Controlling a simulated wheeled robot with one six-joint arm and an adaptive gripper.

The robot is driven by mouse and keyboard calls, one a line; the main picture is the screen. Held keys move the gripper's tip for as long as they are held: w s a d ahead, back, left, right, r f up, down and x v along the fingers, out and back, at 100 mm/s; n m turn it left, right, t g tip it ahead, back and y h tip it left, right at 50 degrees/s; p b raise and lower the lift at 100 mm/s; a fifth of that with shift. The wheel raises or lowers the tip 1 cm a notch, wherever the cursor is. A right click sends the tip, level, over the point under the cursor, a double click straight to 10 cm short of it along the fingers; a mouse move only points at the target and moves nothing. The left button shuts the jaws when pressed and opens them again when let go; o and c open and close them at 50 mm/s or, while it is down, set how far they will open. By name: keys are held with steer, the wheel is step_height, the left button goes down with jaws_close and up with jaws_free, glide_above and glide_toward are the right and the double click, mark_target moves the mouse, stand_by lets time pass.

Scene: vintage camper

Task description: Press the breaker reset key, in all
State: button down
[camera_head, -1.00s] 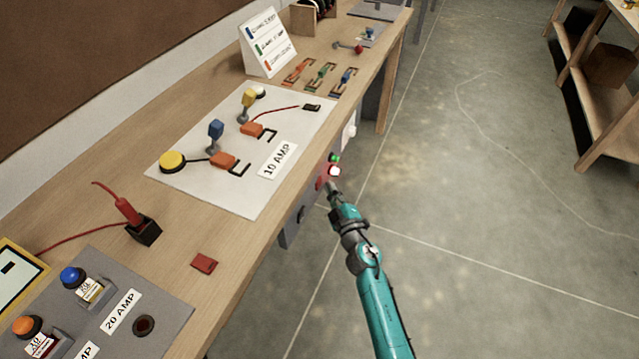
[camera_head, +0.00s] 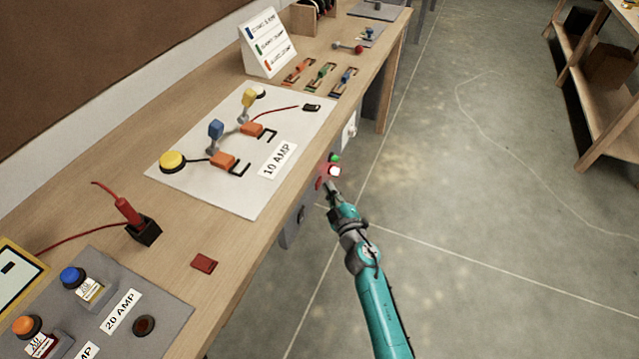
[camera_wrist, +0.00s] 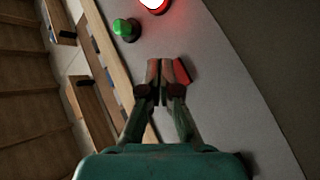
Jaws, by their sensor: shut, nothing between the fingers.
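A grey panel (camera_wrist: 225,100) on the front of the bench carries a red key (camera_wrist: 183,72), a green button (camera_wrist: 125,29) and a glowing red-white lamp (camera_wrist: 155,4). The red key also shows in the head view (camera_head: 319,184), below the lamp (camera_head: 334,171). I cannot read a label on it. My gripper (camera_wrist: 167,68) is shut and empty, its fingertips at the left edge of the red key and partly covering it. I cannot tell whether they touch it. In the head view my gripper (camera_head: 330,186) is close to the panel.
The wooden bench (camera_head: 235,275) runs along the left. It bears a white board (camera_head: 200,140) with a 10 AMP label, a red plug (camera_head: 127,210) in a black socket and a small red block (camera_head: 204,263). The grey floor (camera_head: 480,250) to the right is clear.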

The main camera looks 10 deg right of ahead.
steer(key=shift+w+a, duration=0.15)
steer(key=shift+a, duration=0.1)
steer(key=shift+w+a, duration=0.25)
steer(key=shift+a, duration=0.05)
stand_by(0.7)
steer(key=shift+s+d, duration=0.1)
steer(key=shift+d, duration=0.05)
steer(key=shift+s+d, duration=0.4)
steer(key=shift+d, duration=0.1)
steer(key=shift+d, duration=0.1)
stand_by(0.3)
steer(key=shift+s+d, duration=0.75)
steer(key=shift+d, duration=0.25)
steer(key=shift+s+d, duration=0.75)
steer(key=shift+d, duration=0.2)
